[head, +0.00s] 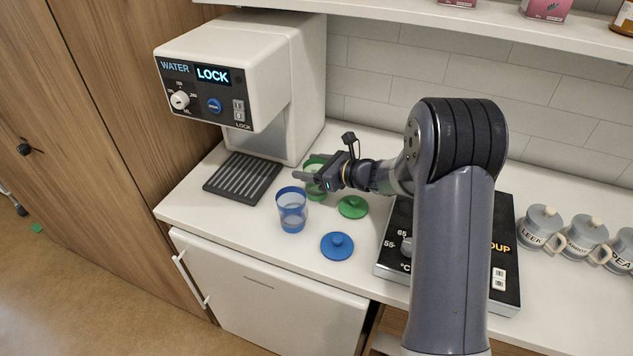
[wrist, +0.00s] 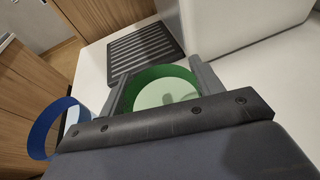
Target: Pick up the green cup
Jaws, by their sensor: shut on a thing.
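The green cup (head: 314,188) is a clear cup with a green rim. It stands on the white counter, just behind the blue-rimmed cup. My gripper (head: 318,176) is around it from the right in the head view and partly hides it. In the wrist view the round green rim (wrist: 160,73) sits between my two fingers (wrist: 163,88), one on each side. My gripper is shut on the cup. I cannot tell whether the cup's base is lifted off the counter.
A blue-rimmed cup (head: 292,212) stands close in front. A green lid (head: 353,207) and a blue lid (head: 337,245) lie nearby. A water dispenser (head: 235,75) with a drip grille (head: 243,178) is at the left. A soup warmer (head: 506,270) and several grey lidded mugs (head: 541,228) are at the right.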

